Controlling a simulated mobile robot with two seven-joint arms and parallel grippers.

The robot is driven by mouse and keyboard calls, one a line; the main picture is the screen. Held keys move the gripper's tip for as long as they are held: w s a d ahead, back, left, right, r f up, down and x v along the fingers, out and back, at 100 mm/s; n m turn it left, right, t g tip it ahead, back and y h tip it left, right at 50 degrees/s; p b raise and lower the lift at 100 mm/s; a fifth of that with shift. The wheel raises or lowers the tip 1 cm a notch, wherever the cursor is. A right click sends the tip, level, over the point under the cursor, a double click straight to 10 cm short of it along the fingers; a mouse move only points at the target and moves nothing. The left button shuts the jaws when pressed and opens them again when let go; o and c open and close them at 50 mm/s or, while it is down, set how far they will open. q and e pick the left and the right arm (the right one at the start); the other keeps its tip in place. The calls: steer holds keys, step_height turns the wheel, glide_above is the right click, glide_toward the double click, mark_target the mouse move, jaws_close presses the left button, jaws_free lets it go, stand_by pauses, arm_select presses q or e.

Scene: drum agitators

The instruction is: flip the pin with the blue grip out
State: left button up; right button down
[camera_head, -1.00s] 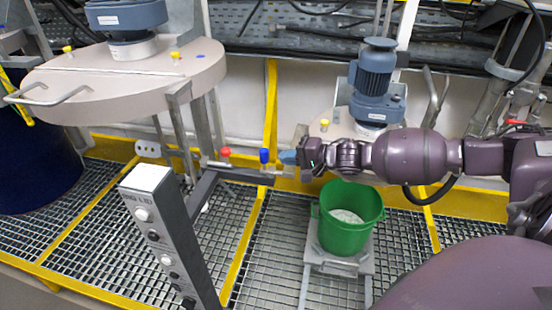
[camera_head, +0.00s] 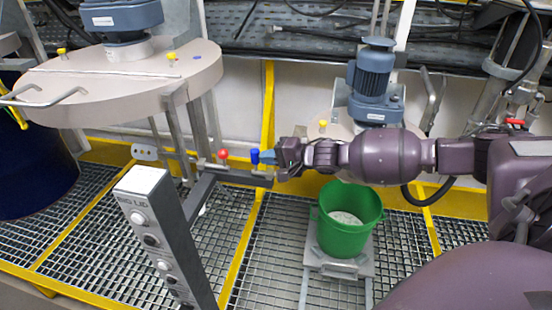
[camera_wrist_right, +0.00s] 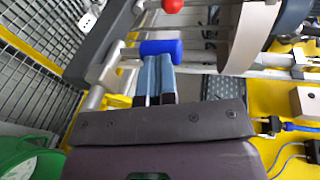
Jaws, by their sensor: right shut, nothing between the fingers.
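The pin with the blue grip (camera_head: 255,156) stands on the grey bracket arm beside the control post. It also shows in the right wrist view as a blue cylinder (camera_wrist_right: 162,47). My right gripper (camera_head: 266,157) is shut and empty, its blue-grey fingertips right at the blue grip. In the right wrist view the closed fingertips (camera_wrist_right: 157,62) reach the grip's near side; I cannot tell whether they touch it. A red knob (camera_head: 223,154) sits to the left on the same arm. My left gripper is not in view.
A green bucket (camera_head: 347,238) stands on a small grey stand below my right arm. The grey control post (camera_head: 163,235) with buttons stands at the front left. A large beige lid (camera_head: 120,85) with a motor is above left.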

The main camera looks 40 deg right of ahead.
mark_target(257, 152)
steer(key=x, duration=0.3)
steer(key=shift+w+a+r, duration=0.1)
steer(key=shift+a+r, duration=0.2)
steer(key=shift+a, duration=0.1)
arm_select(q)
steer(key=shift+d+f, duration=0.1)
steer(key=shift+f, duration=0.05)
arm_select(e)
steer(key=shift+r, duration=0.1)
steer(key=shift+a, duration=0.1)
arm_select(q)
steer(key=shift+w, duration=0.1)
arm_select(e)
steer(key=shift+r, duration=0.1)
